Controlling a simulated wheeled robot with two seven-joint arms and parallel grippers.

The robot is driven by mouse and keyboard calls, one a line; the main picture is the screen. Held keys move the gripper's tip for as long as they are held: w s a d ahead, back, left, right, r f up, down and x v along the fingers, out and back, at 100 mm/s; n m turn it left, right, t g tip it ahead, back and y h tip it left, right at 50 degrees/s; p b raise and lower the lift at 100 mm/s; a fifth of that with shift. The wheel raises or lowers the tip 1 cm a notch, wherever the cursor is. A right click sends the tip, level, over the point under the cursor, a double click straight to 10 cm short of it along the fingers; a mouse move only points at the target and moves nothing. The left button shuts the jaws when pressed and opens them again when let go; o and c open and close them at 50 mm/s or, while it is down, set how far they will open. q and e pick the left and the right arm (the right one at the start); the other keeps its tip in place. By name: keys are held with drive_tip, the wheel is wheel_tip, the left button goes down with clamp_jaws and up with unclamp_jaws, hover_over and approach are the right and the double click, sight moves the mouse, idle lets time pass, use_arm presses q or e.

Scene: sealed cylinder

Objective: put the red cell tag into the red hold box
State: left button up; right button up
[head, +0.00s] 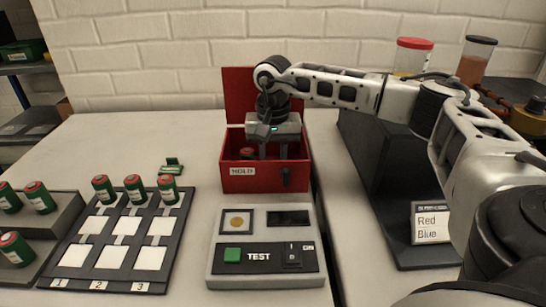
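The red hold box (265,180), labelled HOLD, stands open at the middle back of the table with its lid raised behind it. My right gripper (273,153) points down into the box. Its two fingers look spread apart, with nothing clear between them. A red-topped cell (247,153) shows inside the box, left of the fingers. I cannot make out a separate red tag; the front wall hides the box floor. My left gripper is not in view.
Small green pieces (173,166) lie left of the box. A numbered tray (185,205) holds several green cells with red tops along its back row. More cells stand in a grey rack (70,205) at left. A TEST device (265,280) sits in front of the box.

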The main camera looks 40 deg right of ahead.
wheel_tip(320, 180, up, 12)
drive_tip(key=p, duration=0.1)
drive_tip(key=shift+r, duration=0.2)
idle(0.4)
idle(0.5)
